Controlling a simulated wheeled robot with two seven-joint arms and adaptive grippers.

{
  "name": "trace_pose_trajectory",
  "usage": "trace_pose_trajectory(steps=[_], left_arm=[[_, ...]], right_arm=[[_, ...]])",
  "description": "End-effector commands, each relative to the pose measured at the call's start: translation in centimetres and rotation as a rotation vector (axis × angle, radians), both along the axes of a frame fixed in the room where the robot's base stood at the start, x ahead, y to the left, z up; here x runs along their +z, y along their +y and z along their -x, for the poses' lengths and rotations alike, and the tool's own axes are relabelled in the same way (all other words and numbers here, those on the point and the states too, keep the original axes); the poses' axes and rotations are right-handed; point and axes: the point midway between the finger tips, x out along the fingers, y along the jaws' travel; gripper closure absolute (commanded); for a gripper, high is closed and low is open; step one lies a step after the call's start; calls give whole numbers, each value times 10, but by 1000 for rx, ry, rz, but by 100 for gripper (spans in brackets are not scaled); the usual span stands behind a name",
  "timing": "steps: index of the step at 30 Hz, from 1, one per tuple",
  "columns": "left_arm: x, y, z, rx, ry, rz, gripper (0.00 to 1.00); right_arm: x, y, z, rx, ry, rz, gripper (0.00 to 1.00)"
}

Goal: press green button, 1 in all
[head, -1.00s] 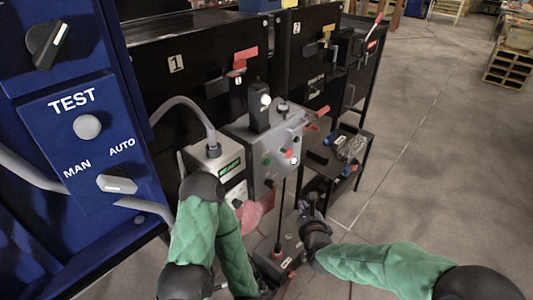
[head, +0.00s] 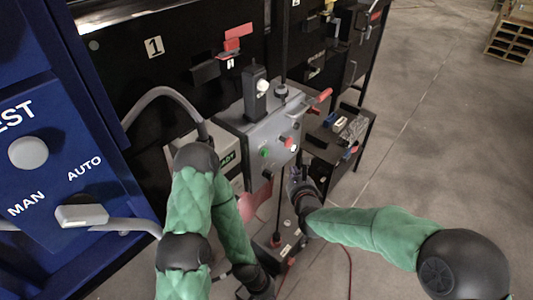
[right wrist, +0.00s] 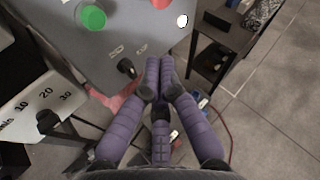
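The green button (head: 264,152) is a small round knob on the front of a grey control box. In the right wrist view the green button (right wrist: 93,18) is large, at the upper left, uncovered. My right gripper (head: 294,177) is just below and right of the box front in the head view. In the right wrist view its purple fingers (right wrist: 160,62) come together at the tips with nothing between them. They are below and right of the green button, apart from it. Of my left arm, the sleeve and a dark wrist joint show at the bottom; its gripper does not show.
A red knob (head: 288,142) sits right of the green button, with a white button (right wrist: 182,21) nearby. A red-handled lever (head: 322,96) stands out from the box. A blue TEST panel (head: 45,150) is at left. Open floor (head: 450,130) lies at right.

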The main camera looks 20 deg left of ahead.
Motion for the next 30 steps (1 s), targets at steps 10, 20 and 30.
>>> trace_pose_trajectory(steps=[10, 20, 30], left_arm=[[15, 0, 0, 0, -1, 0, 100], [13, 0, 0, 0, 0, 0, 100], [12, 0, 0, 0, -1, 0, 100]], right_arm=[[1, 39, -14, 2, 1, 1, 100], [-1, 71, -25, 1, 0, 1, 100], [0, 78, -28, 0, 0, 0, 100]])
